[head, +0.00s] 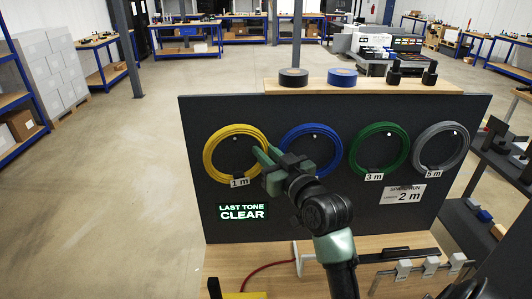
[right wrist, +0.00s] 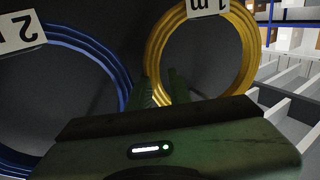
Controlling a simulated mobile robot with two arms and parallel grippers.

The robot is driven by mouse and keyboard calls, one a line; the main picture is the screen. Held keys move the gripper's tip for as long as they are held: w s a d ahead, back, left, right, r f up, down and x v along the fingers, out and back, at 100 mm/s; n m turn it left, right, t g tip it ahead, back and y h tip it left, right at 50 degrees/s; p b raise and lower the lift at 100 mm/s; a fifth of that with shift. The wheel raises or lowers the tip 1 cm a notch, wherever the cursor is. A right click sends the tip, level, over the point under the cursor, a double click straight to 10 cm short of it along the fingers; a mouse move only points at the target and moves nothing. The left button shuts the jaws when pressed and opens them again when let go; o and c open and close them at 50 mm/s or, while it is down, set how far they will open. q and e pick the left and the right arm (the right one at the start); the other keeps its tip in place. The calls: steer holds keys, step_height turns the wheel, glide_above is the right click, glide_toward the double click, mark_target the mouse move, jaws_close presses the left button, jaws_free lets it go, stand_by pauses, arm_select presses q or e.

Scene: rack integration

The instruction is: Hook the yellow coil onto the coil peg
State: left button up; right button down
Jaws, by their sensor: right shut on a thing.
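The yellow coil (head: 208,157), tagged "1 m" (head: 240,182), is at the left end of the dark upright board (head: 340,215). A small pale peg tip (head: 236,138) shows inside its ring; I cannot tell whether the coil rests on it. My right gripper (head: 263,157) is shut on the coil's right side, its fingers covering part of the rim. In the right wrist view the yellow coil (right wrist: 253,50) appears upside down, with the fingers (right wrist: 163,88) at its near edge. My left gripper is in neither view.
Blue (head: 284,150), green (head: 354,150) and grey (head: 417,150) coils hang in a row to the right. Black and blue tape rolls (head: 293,77) stand on the wooden shelf (head: 390,85) above. A wooden bench top (head: 265,258) lies below; open floor is at left.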

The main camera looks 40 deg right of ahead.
steer(key=shift+d+f, duration=0.1)
steer(key=shift+f, duration=0.15)
steer(key=c, duration=1.3)
jaws_free()
steer(key=shift+o, duration=0.5)
steer(key=shift+r, duration=0.1)
